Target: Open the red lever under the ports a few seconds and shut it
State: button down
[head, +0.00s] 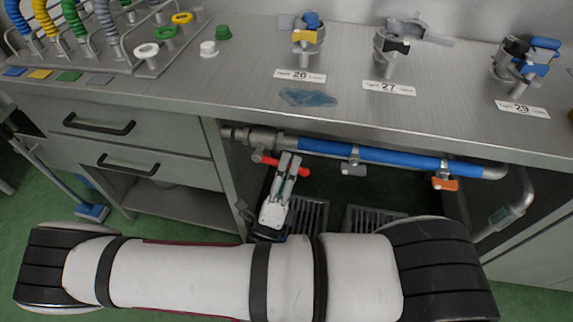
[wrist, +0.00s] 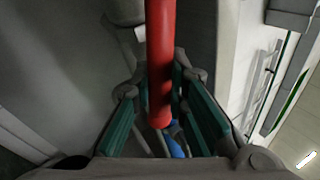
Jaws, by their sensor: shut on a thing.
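The red lever (head: 292,168) is on the pipe under the counter, at the left end near the metal fitting. In the head view it lies roughly along the pipe, tilted slightly down to the right. My gripper (head: 291,160) is below the counter with its fingers at the lever. In the wrist view the red lever (wrist: 161,70) runs from the top edge down between the two green-lined fingers of my gripper (wrist: 165,110). The gripper is shut on the lever. The ports labelled 26 (head: 307,36), 27 (head: 393,45) and 29 (head: 524,62) stand on the counter above.
Floor grates (head: 372,216) lie below. Drawers (head: 110,126) stand at left.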

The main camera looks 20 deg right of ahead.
jog(key=shift+r+n+t+y, duration=0.3)
jog(key=shift+n, duration=0.4)
jog(key=c, duration=1.6)
grip_release()
jog(key=shift+o, duration=0.2)
jog(key=v, duration=1.2)
jog(key=shift+d, duration=0.1)
